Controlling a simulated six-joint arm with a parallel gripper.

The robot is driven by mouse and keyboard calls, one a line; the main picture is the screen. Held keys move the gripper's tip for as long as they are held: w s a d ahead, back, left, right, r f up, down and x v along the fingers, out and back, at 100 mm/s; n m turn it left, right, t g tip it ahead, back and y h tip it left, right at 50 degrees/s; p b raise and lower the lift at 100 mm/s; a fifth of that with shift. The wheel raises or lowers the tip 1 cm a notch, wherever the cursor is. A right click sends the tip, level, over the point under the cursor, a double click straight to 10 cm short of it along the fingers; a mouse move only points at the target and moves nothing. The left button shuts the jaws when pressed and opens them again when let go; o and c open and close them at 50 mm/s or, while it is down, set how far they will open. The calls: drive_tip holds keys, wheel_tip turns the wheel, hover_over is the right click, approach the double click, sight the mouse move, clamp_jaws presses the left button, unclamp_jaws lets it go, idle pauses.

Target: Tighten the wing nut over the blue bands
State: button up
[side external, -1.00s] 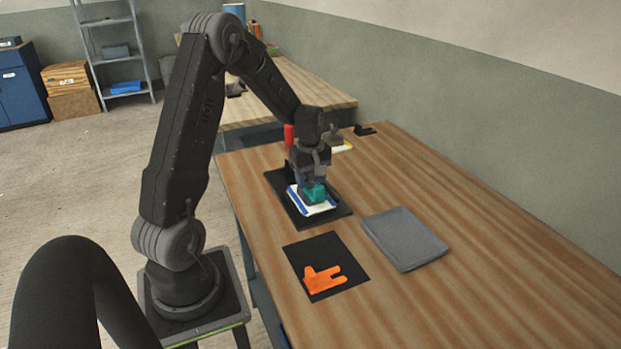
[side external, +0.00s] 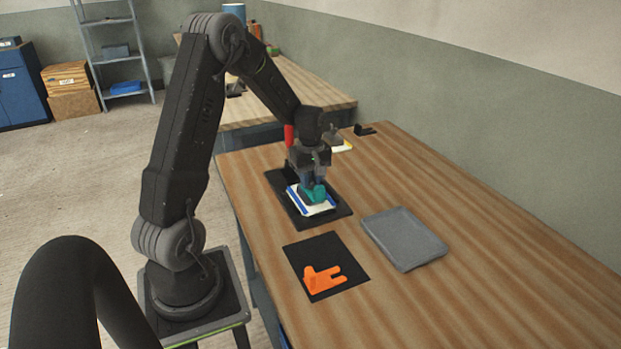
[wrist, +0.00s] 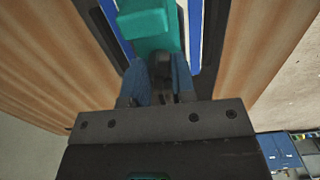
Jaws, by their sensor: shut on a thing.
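A teal part (side external: 314,194), which I take as the wing nut, sits over a white mould with blue bands (side external: 303,206). The mould lies on a black plate (side external: 334,213) on the bench. My gripper (side external: 307,185) points down at the teal part and is shut on it. In the wrist view, the teal part (wrist: 148,24) is at the top centre, with blue bands (wrist: 195,25) on either side. The exact contact between the fingers and the teal part is hidden.
An orange forked part (side external: 323,277) lies on a black mat (side external: 326,248) nearer the camera. An empty grey tray (side external: 404,238) is to its right. A red cylinder (side external: 289,135) stands behind my gripper. The right side of the bench (side external: 500,260) is clear.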

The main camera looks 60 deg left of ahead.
drive_tip(key=shift+m, duration=5.9)
drive_tip(key=o, duration=0.9)
drive_tip(key=shift+r, duration=0.1)
wheel_tip(320, 180, up, 14)
drive_tip(key=shift+f, duration=0.15)
